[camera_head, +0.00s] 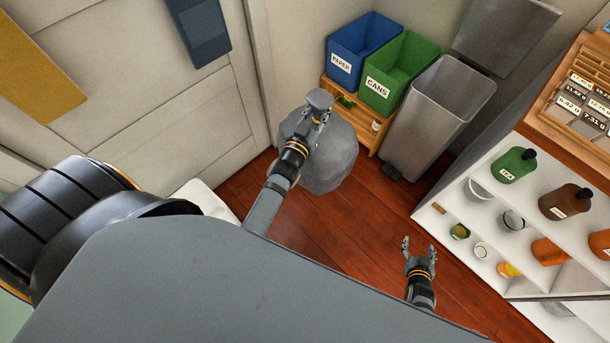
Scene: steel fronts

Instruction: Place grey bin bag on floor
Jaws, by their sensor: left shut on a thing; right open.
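The grey bin bag (334,163) is a full, rounded sack in the corner, by the wall and the wooden stand. My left gripper (319,103) is shut on the gathered top of the bag, which shows between and above the fingers. The forearm covers part of the bag's left side. The bag's underside is hidden from this high view, so I cannot tell whether it touches the red-brown wooden floor (350,222). My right gripper (416,247) is open and empty above the floor, near the white shelf.
A steel pedal bin (432,115) with its lid raised stands right of the bag. A blue paper box (362,47) and a green cans box (401,72) sit on a wooden stand (366,134). A white shelf (455,222) with bottles is at right. Floor between is clear.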

